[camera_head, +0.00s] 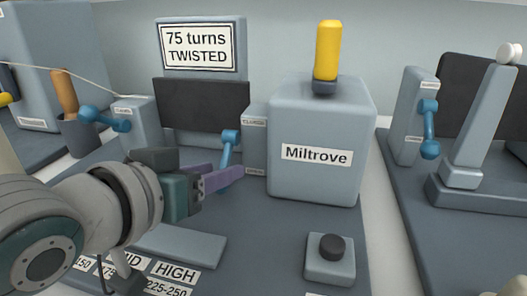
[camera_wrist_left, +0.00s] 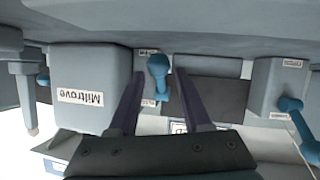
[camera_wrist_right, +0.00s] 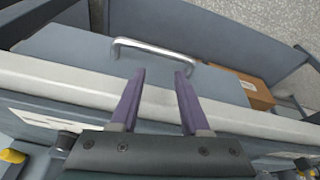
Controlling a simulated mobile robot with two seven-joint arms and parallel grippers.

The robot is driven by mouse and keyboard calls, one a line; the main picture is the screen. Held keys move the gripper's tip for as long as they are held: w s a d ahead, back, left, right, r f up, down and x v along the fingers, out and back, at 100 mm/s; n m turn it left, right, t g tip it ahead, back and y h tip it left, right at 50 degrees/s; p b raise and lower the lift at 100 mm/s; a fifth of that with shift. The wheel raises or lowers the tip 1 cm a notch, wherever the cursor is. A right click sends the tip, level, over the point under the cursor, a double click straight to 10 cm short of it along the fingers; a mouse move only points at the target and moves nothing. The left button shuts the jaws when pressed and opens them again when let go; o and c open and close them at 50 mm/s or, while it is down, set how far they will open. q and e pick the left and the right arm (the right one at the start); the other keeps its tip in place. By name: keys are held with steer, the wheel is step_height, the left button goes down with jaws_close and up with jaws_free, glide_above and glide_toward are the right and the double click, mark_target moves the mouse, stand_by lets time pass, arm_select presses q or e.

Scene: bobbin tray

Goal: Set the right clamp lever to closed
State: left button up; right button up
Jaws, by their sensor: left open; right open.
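The right clamp lever (camera_head: 230,138) is blue and sits on a grey block (camera_head: 255,138) beside the Miltrove housing (camera_head: 318,170). It slants downward in the head view, its lower end partly behind my gripper. My left gripper (camera_head: 228,178) is open, with its purple fingers at the lever's lower part. In the left wrist view, the lever (camera_wrist_left: 159,70) lies between the two spread fingers (camera_wrist_left: 158,85), with gaps on both sides. The small labels by it are too blurred to read. My right gripper (camera_wrist_right: 160,80) is open and empty, away from the lever.
Another blue lever (camera_head: 105,118) is on the left block, and one more (camera_head: 430,130) is on the right-hand station. A black button (camera_head: 331,247) stands front right. A yellow-handled part (camera_head: 327,50) tops the housing. The right wrist view shows a metal handle (camera_wrist_right: 155,47) and a cardboard box (camera_wrist_right: 250,90).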

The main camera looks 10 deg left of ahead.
arm_select(q)
steer(key=shift+x, duration=1.2)
jaws_close()
